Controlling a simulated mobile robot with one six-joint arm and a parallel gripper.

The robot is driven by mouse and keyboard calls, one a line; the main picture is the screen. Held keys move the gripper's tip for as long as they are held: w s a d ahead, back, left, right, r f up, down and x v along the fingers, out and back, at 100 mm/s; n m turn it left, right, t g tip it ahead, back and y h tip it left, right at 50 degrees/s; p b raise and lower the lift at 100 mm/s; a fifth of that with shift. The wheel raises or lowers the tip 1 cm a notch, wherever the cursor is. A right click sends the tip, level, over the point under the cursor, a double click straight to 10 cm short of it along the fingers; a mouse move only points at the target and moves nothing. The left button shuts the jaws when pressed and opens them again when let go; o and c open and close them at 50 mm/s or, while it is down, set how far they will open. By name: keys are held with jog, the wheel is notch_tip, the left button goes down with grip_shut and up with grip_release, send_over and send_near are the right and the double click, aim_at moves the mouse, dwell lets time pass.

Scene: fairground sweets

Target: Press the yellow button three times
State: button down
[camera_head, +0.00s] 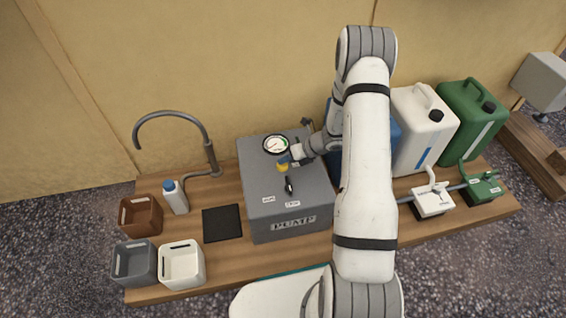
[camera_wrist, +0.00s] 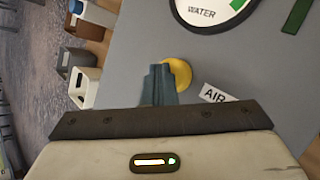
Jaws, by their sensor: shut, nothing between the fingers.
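The yellow button (camera_head: 283,168) is on top of the grey pump box (camera_head: 262,205), just below the round gauge (camera_head: 276,144). In the wrist view the button (camera_wrist: 178,72) is a yellow disc partly hidden behind my fingertips. My gripper (camera_head: 286,160) is shut and empty, with its blue-grey fingers (camera_wrist: 158,84) together at the button's edge. I cannot tell whether the fingertips touch the button or hover just over it. A label reading AIR (camera_wrist: 213,94) lies beside the button.
A black switch (camera_head: 289,187) sits on the box below the button. A tap (camera_head: 212,160), a white bottle (camera_head: 175,197) and brown (camera_head: 141,216), grey (camera_head: 134,263) and white (camera_head: 182,266) bins stand left. White (camera_head: 420,130) and green (camera_head: 470,118) canisters stand right. My arm hides part of the blue one.

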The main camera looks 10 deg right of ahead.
dwell(0.5)
jog(key=shift+r+p, duration=0.95)
jog(key=shift+r, duration=0.15)
jog(key=shift+f, duration=0.1)
jog(key=shift+f, duration=0.3)
jog(key=shift+f+b, duration=0.65)
jog(key=shift+f, duration=0.2)
dwell(0.9)
jog(key=shift+r, duration=0.1)
jog(key=shift+r+p, duration=1)
jog(key=shift+r, duration=0.15)
